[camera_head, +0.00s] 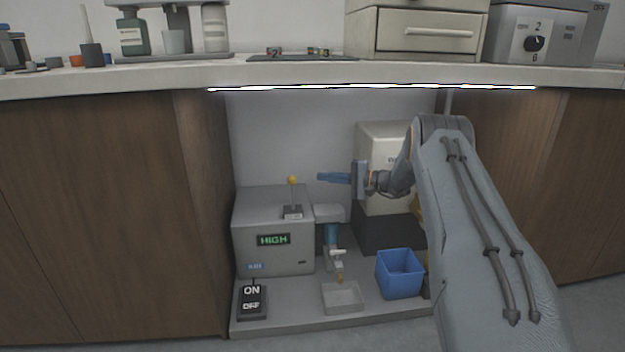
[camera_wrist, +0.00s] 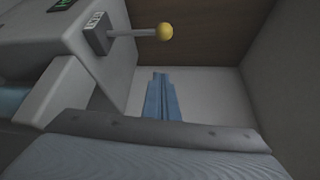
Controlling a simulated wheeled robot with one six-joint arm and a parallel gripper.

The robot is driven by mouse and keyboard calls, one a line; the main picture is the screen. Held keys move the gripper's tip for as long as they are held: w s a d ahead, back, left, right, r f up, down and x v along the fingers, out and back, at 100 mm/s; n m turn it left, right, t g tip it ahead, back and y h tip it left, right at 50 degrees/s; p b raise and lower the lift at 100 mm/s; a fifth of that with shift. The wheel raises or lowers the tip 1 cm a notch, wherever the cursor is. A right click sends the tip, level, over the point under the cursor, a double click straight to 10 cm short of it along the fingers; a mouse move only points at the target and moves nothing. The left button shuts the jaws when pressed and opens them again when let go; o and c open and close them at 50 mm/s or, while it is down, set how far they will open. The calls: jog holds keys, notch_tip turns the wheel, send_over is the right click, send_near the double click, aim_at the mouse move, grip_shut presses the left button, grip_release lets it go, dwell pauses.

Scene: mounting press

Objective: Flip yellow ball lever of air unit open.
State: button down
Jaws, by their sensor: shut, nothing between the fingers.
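The air unit (camera_head: 255,222) is a grey box in the cabinet opening, with a green HIGH display on its front. Its lever with a yellow ball (camera_head: 292,180) stands upright from a small dark base on top of the unit. In the wrist view the yellow ball (camera_wrist: 165,31) is at the end of a grey rod, above the fingertips in the picture. My gripper (camera_head: 320,177) has blue fingers, shut and empty, pointing left, to the right of the ball and apart from it. The shut fingers also show in the wrist view (camera_wrist: 160,76).
An ON/OFF switch (camera_head: 252,302) stands at the front left of the base. A small grey tray (camera_head: 343,311) and a blue bin (camera_head: 400,289) stand right of it. A beige box (camera_head: 378,135) is behind my arm. The worktop edge (camera_head: 150,83) runs above; cabinet walls flank the opening.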

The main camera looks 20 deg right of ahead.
aim_at(292, 193)
jog(key=w+a+b, duration=0.2)
jog(key=a+b, duration=0.3)
jog(key=a, duration=0.3)
jog(key=shift+a, duration=0.3)
jog(key=shift+s+d+f, duration=0.1)
dwell(0.4)
